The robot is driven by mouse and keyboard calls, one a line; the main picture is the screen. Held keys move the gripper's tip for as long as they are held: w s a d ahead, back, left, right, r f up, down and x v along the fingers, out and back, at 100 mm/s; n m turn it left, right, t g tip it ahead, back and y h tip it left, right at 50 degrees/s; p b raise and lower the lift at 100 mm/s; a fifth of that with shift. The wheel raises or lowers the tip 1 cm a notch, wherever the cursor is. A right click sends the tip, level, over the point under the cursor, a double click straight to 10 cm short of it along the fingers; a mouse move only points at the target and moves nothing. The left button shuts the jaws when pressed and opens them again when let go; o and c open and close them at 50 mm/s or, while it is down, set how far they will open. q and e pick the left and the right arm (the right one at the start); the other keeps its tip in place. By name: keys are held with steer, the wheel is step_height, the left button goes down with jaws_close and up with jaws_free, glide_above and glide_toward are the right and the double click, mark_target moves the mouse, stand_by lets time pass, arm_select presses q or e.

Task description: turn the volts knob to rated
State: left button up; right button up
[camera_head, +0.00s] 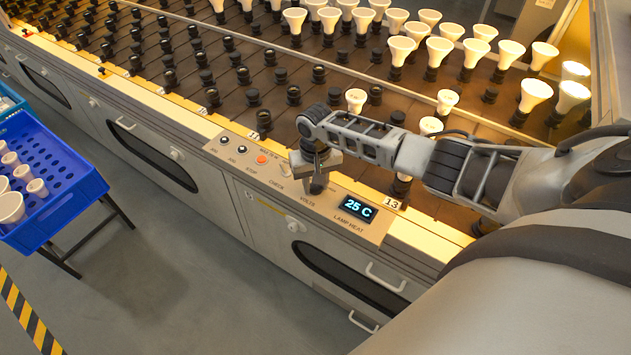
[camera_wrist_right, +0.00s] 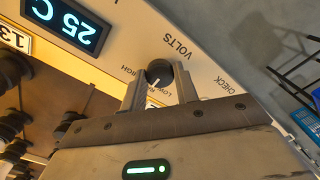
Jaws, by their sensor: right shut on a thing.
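Part of the scale lettering around the knob is covered, so I cannot read the setting. In the head view my right gripper (camera_head: 316,178) reaches down onto the control panel (camera_head: 272,177) and mostly hides the knob. My left gripper is not in view.
The display (camera_head: 358,208) reads 25 C, right of the knob. An orange stop button (camera_head: 261,160) and two toggles sit to the left. White bulbs (camera_head: 535,93) and empty black sockets fill the rack behind. A blue crate (camera_head: 62,195) with bulbs stands at the left; grey floor is clear.

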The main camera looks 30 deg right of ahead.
steer(key=o, duration=1)
step_height(320, 180, up, 16)
steer(key=shift+p, duration=0.3)
steer(key=s+a+f+n+t+y, duration=0.1)
steer(key=s+a+f+n+t, duration=0.1)
steer(key=s+a+f, duration=0.4)
steer(key=s+a+f+n+t+y, duration=0.2)
steer(key=a+f+t, duration=0.1)
steer(key=a+f, duration=0.5)
steer(key=s+t, duration=0.1)
steer(key=s, duration=0.2)
steer(key=s+n+t, duration=0.1)
steer(key=s+t, duration=0.1)
steer(key=s, duration=0.2)
steer(key=s+a+n+t, duration=0.1)
steer(key=s+t, duration=0.1)
steer(key=s, duration=0.2)
steer(key=shift+s+f, duration=0.25)
